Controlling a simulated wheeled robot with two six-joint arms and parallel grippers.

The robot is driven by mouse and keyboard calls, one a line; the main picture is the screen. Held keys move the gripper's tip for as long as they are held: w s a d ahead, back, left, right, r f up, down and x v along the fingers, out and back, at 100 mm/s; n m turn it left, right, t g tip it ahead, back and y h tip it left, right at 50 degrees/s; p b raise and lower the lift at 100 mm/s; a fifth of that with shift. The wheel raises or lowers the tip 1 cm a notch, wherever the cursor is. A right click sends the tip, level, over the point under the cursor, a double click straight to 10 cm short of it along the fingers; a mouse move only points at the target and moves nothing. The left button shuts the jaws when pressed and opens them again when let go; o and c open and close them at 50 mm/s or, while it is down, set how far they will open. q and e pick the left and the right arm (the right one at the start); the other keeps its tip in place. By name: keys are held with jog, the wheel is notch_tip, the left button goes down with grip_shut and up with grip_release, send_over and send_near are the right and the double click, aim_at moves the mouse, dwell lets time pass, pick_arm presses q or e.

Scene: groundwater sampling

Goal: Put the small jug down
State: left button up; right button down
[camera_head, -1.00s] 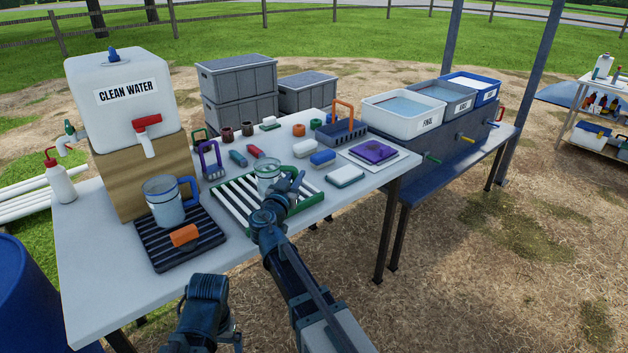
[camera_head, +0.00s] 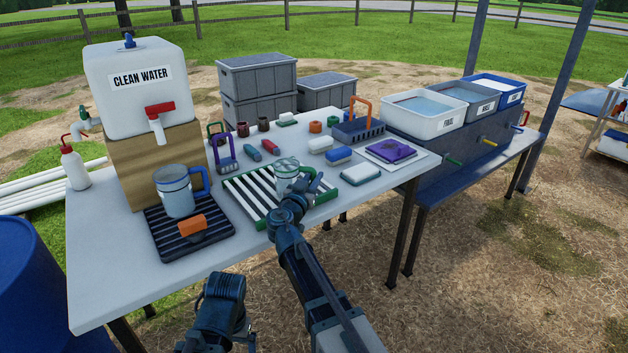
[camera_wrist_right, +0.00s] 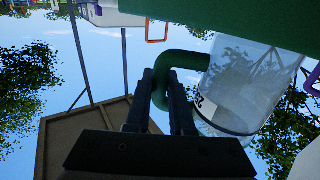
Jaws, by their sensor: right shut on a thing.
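The small clear jug (camera_head: 286,176) with a green handle is at the slatted white rack with green ends (camera_head: 240,193), on the table. My right gripper (camera_head: 312,183) is shut on the jug's green handle. In the right wrist view, the right gripper's fingers (camera_wrist_right: 168,82) close around the handle, and the clear jug (camera_wrist_right: 245,85) is beside them. The rack's green end fills the top of that view. I cannot tell whether the jug's base touches the rack.
A larger jug with a blue handle (camera_head: 174,193) stands on a black ridged mat (camera_head: 165,243) with an orange block (camera_head: 192,225). A clean water tank (camera_head: 140,90) stands behind.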

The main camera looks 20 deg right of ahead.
jog(key=shift+f, duration=0.2)
jog(key=c, duration=0.8)
grip_release()
jog(key=shift+r, duration=0.1)
